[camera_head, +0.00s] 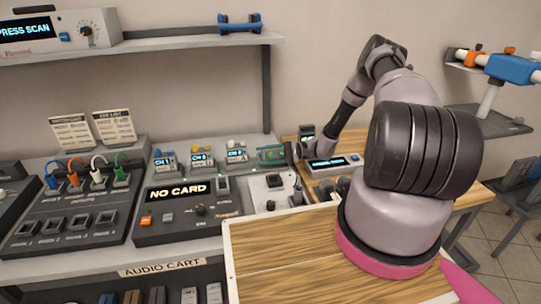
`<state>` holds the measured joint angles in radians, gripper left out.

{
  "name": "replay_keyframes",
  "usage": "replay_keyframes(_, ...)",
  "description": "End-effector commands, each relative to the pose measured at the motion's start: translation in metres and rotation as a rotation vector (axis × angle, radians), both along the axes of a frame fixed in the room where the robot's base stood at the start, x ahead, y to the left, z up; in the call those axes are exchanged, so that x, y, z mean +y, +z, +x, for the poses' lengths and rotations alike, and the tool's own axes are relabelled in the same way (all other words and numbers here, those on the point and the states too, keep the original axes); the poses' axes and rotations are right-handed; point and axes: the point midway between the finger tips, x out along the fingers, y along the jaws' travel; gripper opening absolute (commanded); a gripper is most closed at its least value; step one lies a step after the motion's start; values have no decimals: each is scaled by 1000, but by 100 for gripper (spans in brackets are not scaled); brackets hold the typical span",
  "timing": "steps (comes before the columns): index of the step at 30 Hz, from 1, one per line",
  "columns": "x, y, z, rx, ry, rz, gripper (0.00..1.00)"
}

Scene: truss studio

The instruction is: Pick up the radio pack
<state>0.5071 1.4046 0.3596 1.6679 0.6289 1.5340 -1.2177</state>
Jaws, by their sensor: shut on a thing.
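My gripper (304,149) is at the far end of my arm, right of the mixer-like deck and beside a device with a lit blue display. It is shut on a small dark box with a pale front (306,131), which looks like the radio pack. The fingers are small and partly hidden, so the exact grip is not clear. The box appears upright, just above or at the back of the wooden surface; I cannot tell whether it touches anything.
Three small units with lit channel labels (202,157) and a green item (271,154) stand behind the "NO CARD" console (183,208). The display device (334,163) sits close to my gripper. A wooden tabletop (285,255) is bare in front. A shelf (150,46) hangs above left.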

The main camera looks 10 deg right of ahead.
Motion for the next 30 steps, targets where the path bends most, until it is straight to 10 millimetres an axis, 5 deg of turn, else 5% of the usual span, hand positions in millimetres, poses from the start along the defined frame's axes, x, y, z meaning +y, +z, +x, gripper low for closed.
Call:
replay_keyframes(7,0,13,1,-2,-1,1,0)
replay_keyframes(21,0,93,1,13,0,0,0)
replay_keyframes(30,4,94,12,336,0,0,0)
